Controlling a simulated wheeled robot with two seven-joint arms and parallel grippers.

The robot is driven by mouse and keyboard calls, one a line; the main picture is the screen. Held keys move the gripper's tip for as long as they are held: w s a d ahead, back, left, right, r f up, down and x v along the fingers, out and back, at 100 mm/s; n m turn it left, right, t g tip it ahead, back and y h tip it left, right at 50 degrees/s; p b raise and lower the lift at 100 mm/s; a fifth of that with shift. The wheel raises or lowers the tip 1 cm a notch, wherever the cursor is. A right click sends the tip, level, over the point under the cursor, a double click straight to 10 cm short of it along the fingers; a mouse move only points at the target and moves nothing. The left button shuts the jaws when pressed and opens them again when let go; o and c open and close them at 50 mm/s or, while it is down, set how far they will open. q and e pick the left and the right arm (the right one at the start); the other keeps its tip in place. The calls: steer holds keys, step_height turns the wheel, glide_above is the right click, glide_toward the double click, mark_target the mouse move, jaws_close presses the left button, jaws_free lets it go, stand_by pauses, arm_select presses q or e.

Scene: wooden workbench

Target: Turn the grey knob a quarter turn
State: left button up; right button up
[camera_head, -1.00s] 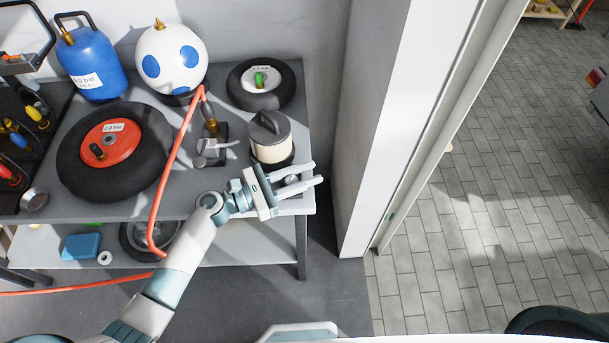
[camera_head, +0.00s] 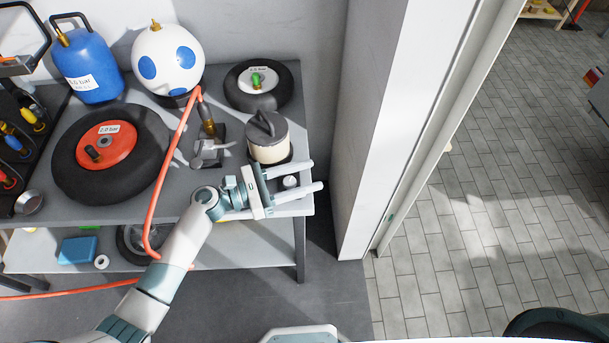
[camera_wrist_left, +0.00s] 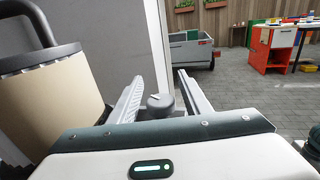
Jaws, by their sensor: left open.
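The grey knob (camera_head: 290,182) is a small round knob near the right front corner of the grey bench. It shows in the left wrist view as a grey cylinder with a light pointer mark on top (camera_wrist_left: 159,102). My left gripper (camera_head: 316,177) is open, with its two fingers on either side of the knob. In the left wrist view the fingers (camera_wrist_left: 165,82) stand apart with the knob between them, and I see gaps beside it. My right gripper is not in view.
A cream canister with a dark lid (camera_head: 268,146) stands just behind my left gripper. An orange hose (camera_head: 172,160) crosses the bench. Wheels (camera_head: 258,98), a blue tank (camera_head: 88,68) and a white ball (camera_head: 168,62) stand farther back. A white post (camera_head: 375,130) rises at the right.

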arm_select(q)
steer(key=shift+a, duration=0.15)
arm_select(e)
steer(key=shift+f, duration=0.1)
arm_select(q)
steer(key=b+v, duration=0.2)
steer(key=v, duration=0.5)
steer(key=shift+f, duration=0.2)
steer(key=shift+b+v, duration=0.55)
steer(key=shift+v, duration=0.4)
steer(key=b+v, duration=0.2)
steer(key=v, duration=0.5)
steer(key=shift+s+a+r, duration=0.1)
steer(key=shift+a, duration=0.05)
steer(key=shift+s+a+r, duration=0.1)
steer(key=shift+a, duration=0.35)
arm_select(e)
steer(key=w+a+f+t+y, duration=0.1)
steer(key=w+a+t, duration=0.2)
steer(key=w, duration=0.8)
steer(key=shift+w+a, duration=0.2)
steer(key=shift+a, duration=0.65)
arm_select(q)
steer(key=shift+a, duration=0.1)
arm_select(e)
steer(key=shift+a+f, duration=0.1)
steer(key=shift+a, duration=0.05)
